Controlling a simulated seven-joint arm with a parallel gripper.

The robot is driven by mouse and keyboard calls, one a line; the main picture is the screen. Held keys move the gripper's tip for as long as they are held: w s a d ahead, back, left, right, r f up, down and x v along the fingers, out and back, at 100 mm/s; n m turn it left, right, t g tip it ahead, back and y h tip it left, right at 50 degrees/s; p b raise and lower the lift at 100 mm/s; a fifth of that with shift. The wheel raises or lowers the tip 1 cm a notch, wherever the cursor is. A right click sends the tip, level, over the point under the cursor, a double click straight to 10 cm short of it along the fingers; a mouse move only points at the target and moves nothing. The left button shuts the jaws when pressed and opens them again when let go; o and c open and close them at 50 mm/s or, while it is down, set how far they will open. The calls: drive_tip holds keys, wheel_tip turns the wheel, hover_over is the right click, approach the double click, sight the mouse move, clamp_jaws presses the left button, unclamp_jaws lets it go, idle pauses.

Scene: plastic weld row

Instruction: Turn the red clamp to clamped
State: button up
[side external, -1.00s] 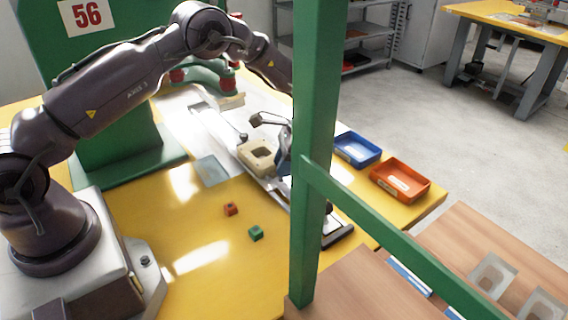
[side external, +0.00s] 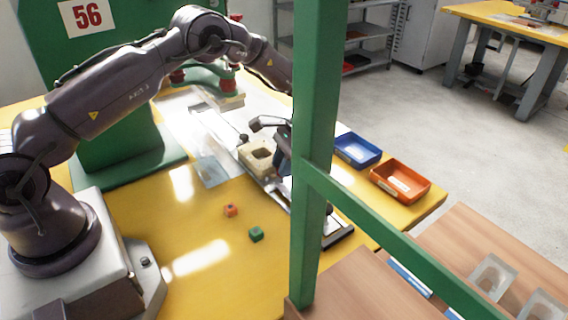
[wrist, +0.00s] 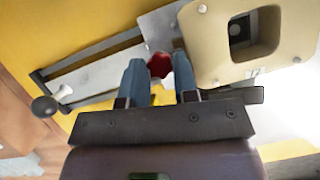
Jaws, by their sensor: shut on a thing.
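The red clamp handle (wrist: 159,65) shows as a small red tip between my gripper's two blue fingers in the wrist view. My gripper (wrist: 157,60) is shut on it. The rest of the clamp is hidden by the fingers, so I cannot tell its angle. In the side view my gripper (side external: 284,152) is partly hidden behind a green post. It is low beside a beige block with a square opening (side external: 256,154). The beige block (wrist: 206,66) is right of the fingers in the wrist view.
The green post (side external: 315,120) and its rail cross the side view. A blue bin (side external: 358,150) and an orange bin (side external: 400,181) stand to the right. Orange (side external: 231,210) and green (side external: 256,234) cubes lie on the yellow table. A dark ball knob (wrist: 44,106) is left of the fingers.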

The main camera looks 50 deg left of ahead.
drive_tip(key=o, duration=0.9)
